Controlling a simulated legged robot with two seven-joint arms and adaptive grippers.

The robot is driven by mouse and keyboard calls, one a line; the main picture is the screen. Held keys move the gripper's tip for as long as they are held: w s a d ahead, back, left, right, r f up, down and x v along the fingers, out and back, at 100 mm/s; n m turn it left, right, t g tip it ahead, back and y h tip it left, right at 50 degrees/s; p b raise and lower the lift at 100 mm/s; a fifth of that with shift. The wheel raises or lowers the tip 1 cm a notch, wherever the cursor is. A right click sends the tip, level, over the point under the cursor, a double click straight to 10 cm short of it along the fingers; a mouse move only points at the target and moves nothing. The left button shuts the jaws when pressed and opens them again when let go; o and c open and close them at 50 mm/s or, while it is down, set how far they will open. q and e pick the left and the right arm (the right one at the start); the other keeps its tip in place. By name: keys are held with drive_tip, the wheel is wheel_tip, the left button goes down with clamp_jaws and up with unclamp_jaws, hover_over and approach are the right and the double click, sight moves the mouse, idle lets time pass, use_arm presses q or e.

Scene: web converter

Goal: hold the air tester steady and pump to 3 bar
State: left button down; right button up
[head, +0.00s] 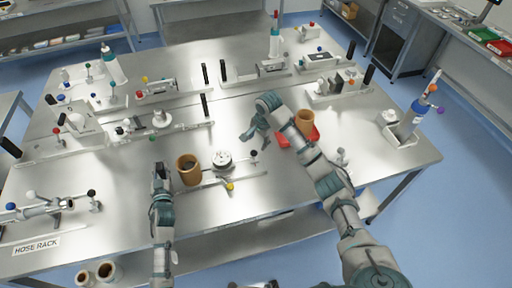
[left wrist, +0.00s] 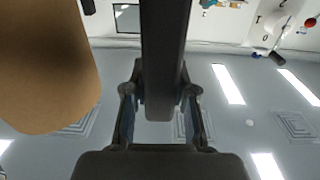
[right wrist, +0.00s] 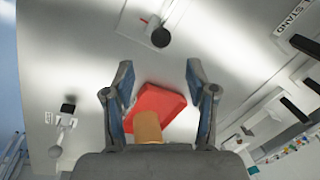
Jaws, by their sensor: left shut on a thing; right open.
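The air tester, as I take it, is the fixture with a round white gauge-like dial (head: 222,160) on a thin bar, beside a brown cylinder (head: 188,170). The bar has a black knob (head: 254,154) and a yellow knob (head: 230,186). My left gripper (head: 160,169) is left of the cylinder, shut on a dark upright handle (left wrist: 165,55); the cylinder also fills the upper left of the left wrist view (left wrist: 45,65). My right gripper (head: 254,131) is open and empty above the table, right of and behind the dial. The dial's reading is too small to tell.
A red tray (head: 283,140) with a tan cup (head: 306,118) lies right of my right gripper; both show beyond its fingers in the right wrist view. Several fixtures with knobs and black posts line the back. A hose rack (head: 36,247) is at front left.

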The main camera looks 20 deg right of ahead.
drive_tip(key=r, duration=0.2)
drive_tip(key=shift+s+d+r, duration=0.15)
drive_tip(key=shift+s+r, duration=0.1)
drive_tip(key=shift+r, duration=0.1)
idle(1.0)
